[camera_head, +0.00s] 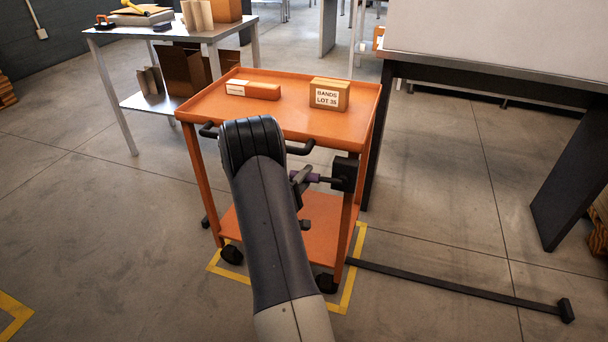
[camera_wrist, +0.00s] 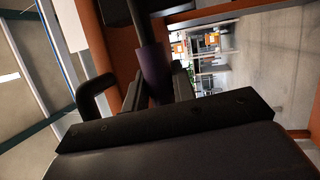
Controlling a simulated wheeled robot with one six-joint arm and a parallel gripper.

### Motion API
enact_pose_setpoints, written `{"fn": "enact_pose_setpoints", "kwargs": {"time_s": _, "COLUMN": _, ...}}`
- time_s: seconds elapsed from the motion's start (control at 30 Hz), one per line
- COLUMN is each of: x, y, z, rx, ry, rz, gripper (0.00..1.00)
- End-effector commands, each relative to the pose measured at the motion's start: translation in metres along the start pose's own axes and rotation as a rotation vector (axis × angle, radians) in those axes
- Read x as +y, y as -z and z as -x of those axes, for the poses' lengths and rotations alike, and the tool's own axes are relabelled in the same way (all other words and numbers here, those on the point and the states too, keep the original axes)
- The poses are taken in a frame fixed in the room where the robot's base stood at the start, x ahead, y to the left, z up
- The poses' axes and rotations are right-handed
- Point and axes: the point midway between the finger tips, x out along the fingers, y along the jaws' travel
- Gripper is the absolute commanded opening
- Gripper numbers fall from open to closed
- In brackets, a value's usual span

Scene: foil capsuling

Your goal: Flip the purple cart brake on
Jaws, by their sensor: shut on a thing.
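The orange cart (camera_head: 300,128) stands in front of me on the floor. A black brake housing (camera_head: 344,174) sits at its right front post. The purple brake lever (camera_head: 314,178) sticks out from the housing toward the left, roughly level. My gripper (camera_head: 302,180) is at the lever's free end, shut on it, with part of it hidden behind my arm. In the wrist view the purple lever (camera_wrist: 154,70) runs between the fingers of my gripper (camera_wrist: 160,88), and the black housing is near the top edge.
The cart's black handle (camera_head: 300,148) is close to my arm; it also shows in the wrist view (camera_wrist: 92,92). Boxes (camera_head: 329,95) stand on the cart top. A black bar (camera_head: 460,286) lies on the floor at right. A dark-legged table (camera_head: 480,70) stands right, a light one (camera_head: 190,36) back left.

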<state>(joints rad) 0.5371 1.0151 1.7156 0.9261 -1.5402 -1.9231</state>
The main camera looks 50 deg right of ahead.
Motion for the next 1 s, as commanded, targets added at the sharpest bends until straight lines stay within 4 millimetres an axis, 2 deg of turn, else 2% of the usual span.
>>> {"fn": "enact_pose_setpoints", "kwargs": {"time_s": 0.1, "x": -0.012, "y": -0.002, "z": 0.002, "rx": 0.014, "ry": -0.023, "rz": 0.078, "gripper": 0.0}}
{"fn": "enact_pose_setpoints", "kwargs": {"time_s": 0.4, "x": -0.026, "y": -0.005, "z": 0.004, "rx": 0.043, "ry": -0.071, "rz": 0.217, "gripper": 0.0}}
{"fn": "enact_pose_setpoints", "kwargs": {"time_s": 1.0, "x": -0.03, "y": -0.006, "z": 0.005, "rx": 0.054, "ry": -0.086, "rz": 0.268, "gripper": 0.0}}
